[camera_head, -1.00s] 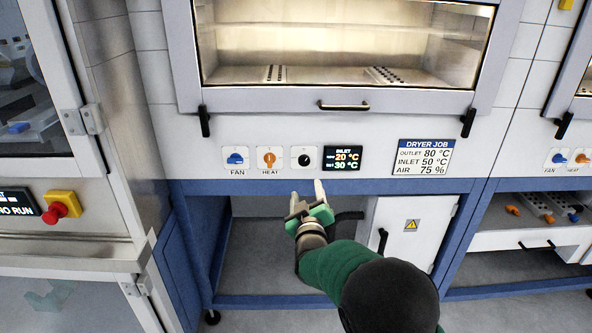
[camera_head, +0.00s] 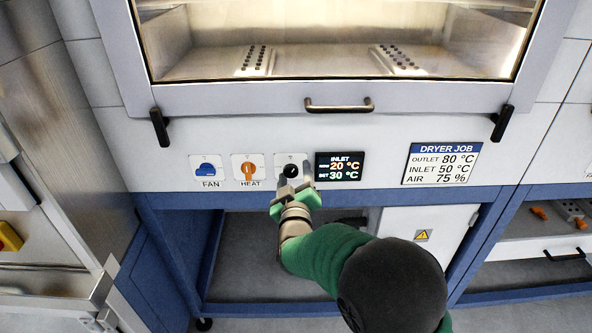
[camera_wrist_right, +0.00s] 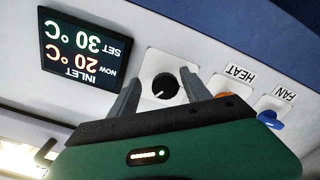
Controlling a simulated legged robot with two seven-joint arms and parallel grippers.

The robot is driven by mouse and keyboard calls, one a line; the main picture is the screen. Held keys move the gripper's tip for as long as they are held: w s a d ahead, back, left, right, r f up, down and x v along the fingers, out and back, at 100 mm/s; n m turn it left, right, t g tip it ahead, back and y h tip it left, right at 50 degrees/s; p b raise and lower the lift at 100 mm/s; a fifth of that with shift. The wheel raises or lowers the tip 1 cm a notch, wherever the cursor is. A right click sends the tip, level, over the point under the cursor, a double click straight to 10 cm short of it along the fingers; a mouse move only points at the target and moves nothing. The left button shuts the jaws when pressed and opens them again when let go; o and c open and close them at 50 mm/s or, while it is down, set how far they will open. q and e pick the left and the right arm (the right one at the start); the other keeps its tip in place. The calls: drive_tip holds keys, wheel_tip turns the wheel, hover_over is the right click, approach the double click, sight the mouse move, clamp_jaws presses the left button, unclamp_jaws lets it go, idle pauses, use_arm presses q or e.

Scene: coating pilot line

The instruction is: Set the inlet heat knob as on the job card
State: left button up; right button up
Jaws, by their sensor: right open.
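The black inlet knob (camera_head: 291,171) sits on a white plate between the orange heat switch (camera_head: 248,170) and the inlet display (camera_head: 339,167). The display reads NOW 20 °C and SET 30 °C. The job card (camera_head: 441,164) reads OUTLET 80 °C, INLET 50 °C, AIR 75 %. My right gripper (camera_head: 293,184) is open at the panel, just below the knob in the head view. In the right wrist view the knob (camera_wrist_right: 160,86) shows between the two spread fingers (camera_wrist_right: 158,95); I cannot tell whether they touch it. My left gripper is not in view.
A blue fan switch (camera_head: 207,169) is left of the heat switch. The dryer door handle (camera_head: 339,105) is above the panel. A blue frame rail (camera_head: 400,195) runs below, with a white cabinet (camera_head: 425,240) under it. A steel cabinet stands at left.

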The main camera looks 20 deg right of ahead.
drive_tip(key=shift+s+a+r, duration=0.1)
drive_tip(key=shift+a+r, duration=0.05)
drive_tip(key=shift+a, duration=0.6)
drive_tip(key=shift+c, duration=0.7)
drive_tip(key=shift+a, duration=0.2)
drive_tip(key=shift+c, duration=2.5)
drive_tip(key=shift+d, duration=0.55)
clamp_jaws()
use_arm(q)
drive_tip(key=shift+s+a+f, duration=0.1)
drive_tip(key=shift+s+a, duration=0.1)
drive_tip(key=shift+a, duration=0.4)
use_arm(e)
drive_tip(key=shift+a, duration=0.15)
drive_tip(key=shift+f, duration=0.2)
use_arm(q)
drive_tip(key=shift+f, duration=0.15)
